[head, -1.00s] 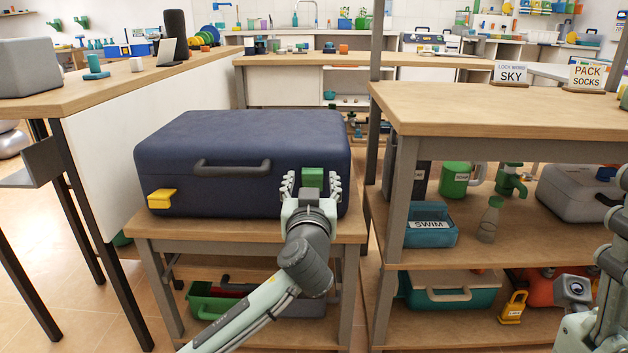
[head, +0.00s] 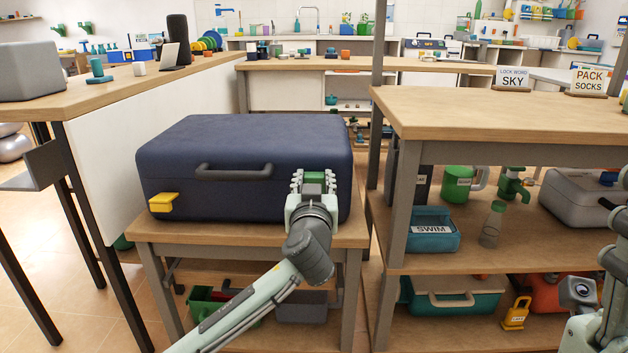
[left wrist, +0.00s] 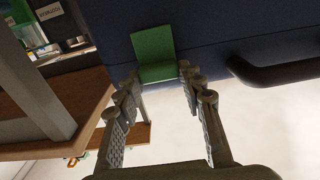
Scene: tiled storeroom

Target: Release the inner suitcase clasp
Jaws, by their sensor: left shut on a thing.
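A dark blue suitcase (head: 240,150) lies closed on a low wooden stand. Its front has a dark handle (head: 235,171), a yellow clasp (head: 163,202) at the left and a green clasp (head: 317,178) at the right. My left gripper (head: 315,180) is shut on the green clasp and partly hides it in the head view. In the left wrist view the green clasp (left wrist: 154,45) shows two faces meeting at an angle, with its near part between my left fingertips (left wrist: 160,78). My right arm shows at the right edge; its gripper is out of view.
A wooden shelf unit (head: 500,110) stands close on the right, holding a teal SWIM box (head: 430,230), a green mug (head: 457,183) and a grey case (head: 580,195). Signs on top read "LOCK WORD SKY" (head: 513,77) and "PACK SOCKS" (head: 588,80). A counter (head: 120,95) flanks the left.

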